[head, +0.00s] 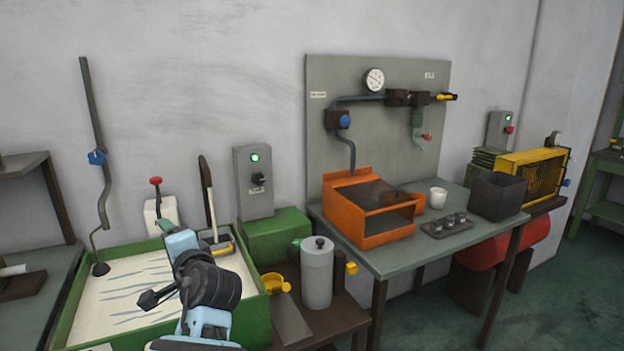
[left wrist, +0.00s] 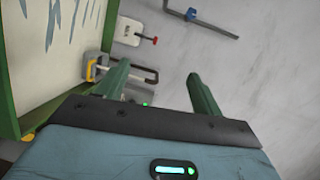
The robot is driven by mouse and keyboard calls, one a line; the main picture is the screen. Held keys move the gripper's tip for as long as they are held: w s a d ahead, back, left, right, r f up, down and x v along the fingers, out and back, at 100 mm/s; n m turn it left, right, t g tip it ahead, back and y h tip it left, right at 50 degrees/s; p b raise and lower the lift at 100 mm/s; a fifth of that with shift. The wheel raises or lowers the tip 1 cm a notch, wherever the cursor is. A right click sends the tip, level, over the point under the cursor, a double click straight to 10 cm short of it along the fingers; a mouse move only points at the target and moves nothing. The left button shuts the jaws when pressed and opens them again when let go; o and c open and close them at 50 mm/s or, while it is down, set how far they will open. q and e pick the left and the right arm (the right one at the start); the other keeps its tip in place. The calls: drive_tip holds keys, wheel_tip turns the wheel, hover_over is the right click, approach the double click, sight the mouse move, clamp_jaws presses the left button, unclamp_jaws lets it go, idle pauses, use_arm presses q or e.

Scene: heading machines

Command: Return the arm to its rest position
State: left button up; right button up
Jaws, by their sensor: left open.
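My left arm (head: 208,285), light blue with a black joint, comes up from the bottom of the head view and stands in front of the green-rimmed tray. My right gripper is in neither view.
The green-rimmed tray (head: 257,308) has a pale, streaked floor. A grey canister (head: 317,275) and a yellow cup (head: 275,283) stand right of my arm. Farther right, a table (head: 385,261) holds an orange box (head: 353,226), a white cup (head: 438,198) and a dark bin (head: 497,196).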

use_arm(q)
drive_tip(key=s+d+f+h, duration=0.1)
drive_tip(key=s+f+h, duration=0.45)
drive_tip(key=f, duration=0.85)
drive_tip(key=s+d+f+h, duration=0.2)
drive_tip(key=s+f, duration=0.6)
drive_tip(key=f, duration=0.7)
drive_tip(key=s+d+f+n+g+h, duration=0.1)
drive_tip(key=s+f, duration=0.3)
drive_tip(key=s, duration=0.6)
drive_tip(key=s+d+f+n+g+h+p, duration=0.1)
drive_tip(key=s+d+f+n+h, duration=0.1)
drive_tip(key=s, duration=0.9)
drive_tip(key=s+d+f+n+g+h, duration=0.1)
drive_tip(key=s+f+n+h, duration=0.2)
drive_tip(key=s+f, duration=0.3)
drive_tip(key=s, duration=0.5)
drive_tip(key=shift+d+f+n+g+p, duration=0.25)
drive_tip(key=shift+n+g+p, duration=0.05)
drive_tip(key=shift+n+g, duration=0.1)
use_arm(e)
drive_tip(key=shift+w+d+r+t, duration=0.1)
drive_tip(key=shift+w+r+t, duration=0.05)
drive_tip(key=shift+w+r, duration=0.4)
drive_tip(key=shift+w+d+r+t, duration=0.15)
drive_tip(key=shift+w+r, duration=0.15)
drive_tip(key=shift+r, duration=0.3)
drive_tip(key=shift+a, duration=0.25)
